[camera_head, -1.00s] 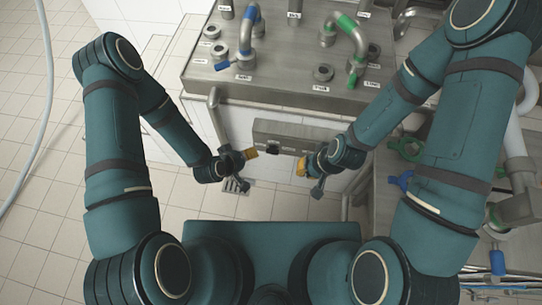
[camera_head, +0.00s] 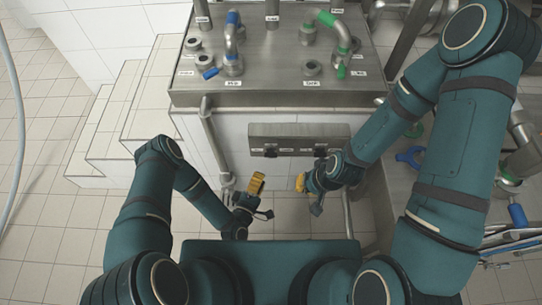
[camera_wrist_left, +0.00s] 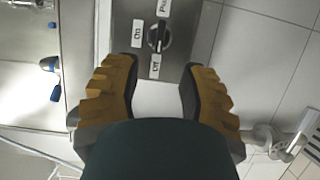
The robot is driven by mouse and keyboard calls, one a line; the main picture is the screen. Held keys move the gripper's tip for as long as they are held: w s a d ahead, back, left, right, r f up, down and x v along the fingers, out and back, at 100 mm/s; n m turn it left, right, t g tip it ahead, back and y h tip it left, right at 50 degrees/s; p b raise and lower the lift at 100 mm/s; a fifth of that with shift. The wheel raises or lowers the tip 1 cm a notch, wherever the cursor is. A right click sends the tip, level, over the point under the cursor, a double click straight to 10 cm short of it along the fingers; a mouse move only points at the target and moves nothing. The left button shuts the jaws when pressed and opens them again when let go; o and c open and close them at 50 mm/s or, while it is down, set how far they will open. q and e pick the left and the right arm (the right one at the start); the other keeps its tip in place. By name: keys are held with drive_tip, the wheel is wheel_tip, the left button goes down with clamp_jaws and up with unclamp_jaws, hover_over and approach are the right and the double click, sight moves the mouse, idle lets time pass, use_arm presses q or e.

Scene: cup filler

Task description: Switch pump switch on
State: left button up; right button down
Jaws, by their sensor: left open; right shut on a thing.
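The pump switch is a dark rotary knob (camera_wrist_left: 159,36) on a grey steel panel, with "On", "Off" and partly cut-off "Pum..." labels around it in the left wrist view. Its handle lies roughly along the picture's vertical. In the head view the panel (camera_head: 298,131) has two dark knobs on its front, and the left one (camera_head: 270,151) appears to be this switch. My left gripper (camera_head: 257,184) is open and empty, its yellow-padded fingers (camera_wrist_left: 160,88) apart and short of the knob. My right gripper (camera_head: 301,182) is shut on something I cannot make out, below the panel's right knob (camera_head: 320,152).
A steel pipe station (camera_head: 277,96) with blue- and green-handled bends stands behind the panel. A vertical pipe (camera_head: 213,135) runs left of the panel. White tiled steps (camera_head: 125,110) are at left. Pipework crowds the right side. Tiled floor shows below the panel.

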sight(271, 155)
use_arm(q)
drive_tip(key=b+x, duration=0.1)
drive_tip(key=x, duration=0.9)
drive_tip(key=shift+w+d+b, duration=0.15)
drive_tip(key=shift+w+b, duration=0.15)
drive_tip(key=shift+w, duration=0.05)
clamp_jaws()
